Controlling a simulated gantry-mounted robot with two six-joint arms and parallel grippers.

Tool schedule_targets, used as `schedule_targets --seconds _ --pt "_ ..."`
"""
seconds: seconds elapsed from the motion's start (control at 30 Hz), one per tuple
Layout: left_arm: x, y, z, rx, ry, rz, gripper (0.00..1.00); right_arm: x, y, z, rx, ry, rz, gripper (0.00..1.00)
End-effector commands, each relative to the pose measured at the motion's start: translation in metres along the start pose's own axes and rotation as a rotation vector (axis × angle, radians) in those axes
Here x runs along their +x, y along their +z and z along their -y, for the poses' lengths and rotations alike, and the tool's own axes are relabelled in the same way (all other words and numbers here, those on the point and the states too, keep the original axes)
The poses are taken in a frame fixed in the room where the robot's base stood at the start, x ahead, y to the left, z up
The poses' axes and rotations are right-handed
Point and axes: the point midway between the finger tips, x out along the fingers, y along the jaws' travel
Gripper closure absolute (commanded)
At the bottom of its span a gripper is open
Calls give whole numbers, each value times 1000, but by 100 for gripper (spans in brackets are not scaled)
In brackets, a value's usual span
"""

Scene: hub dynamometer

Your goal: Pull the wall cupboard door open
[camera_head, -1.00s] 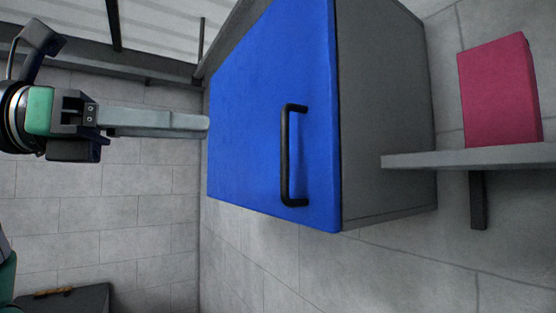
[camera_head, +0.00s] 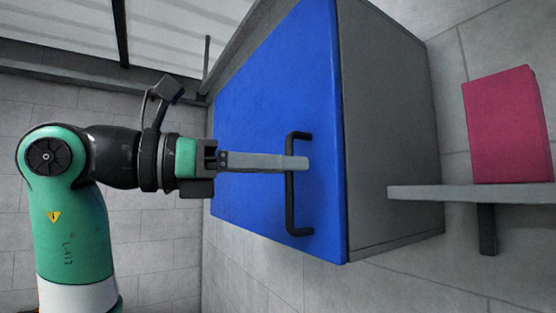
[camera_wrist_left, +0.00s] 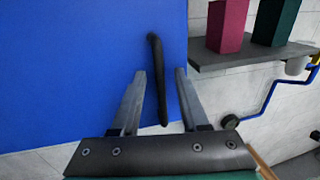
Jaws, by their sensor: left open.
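The wall cupboard has a blue door (camera_head: 262,105) and grey sides (camera_head: 385,130). The door looks shut. A black bar handle (camera_head: 291,205) stands on the door near its edge; it also shows in the left wrist view (camera_wrist_left: 155,60). My left gripper (camera_head: 303,163) is open in front of the handle and covers the bar's middle in the head view. In the left wrist view its two fingers (camera_wrist_left: 160,75) lie on either side of the handle, with gaps to the bar. My right gripper is in neither view.
A grey shelf (camera_head: 430,194) with a red box (camera_head: 508,125) on it is right of the cupboard. The left wrist view also shows a dark green box (camera_wrist_left: 273,22) on the shelf, and a blue pipe (camera_wrist_left: 268,98) below it.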

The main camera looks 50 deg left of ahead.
Motion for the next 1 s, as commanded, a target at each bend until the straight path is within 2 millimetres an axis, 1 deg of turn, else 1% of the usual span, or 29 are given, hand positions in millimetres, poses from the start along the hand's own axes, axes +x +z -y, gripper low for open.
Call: schedule_targets --seconds 0.17,0.27,0.4,0.43,1.0 --pt "0 0 0 0 0 0 55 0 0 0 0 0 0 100" --pt "0 0 0 0 0 0 72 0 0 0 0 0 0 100" --pt "0 0 0 0 0 0 97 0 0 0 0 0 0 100" --pt "0 0 0 0 0 0 100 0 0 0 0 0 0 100" --pt "0 0 0 0 -1 0 100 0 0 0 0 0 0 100"
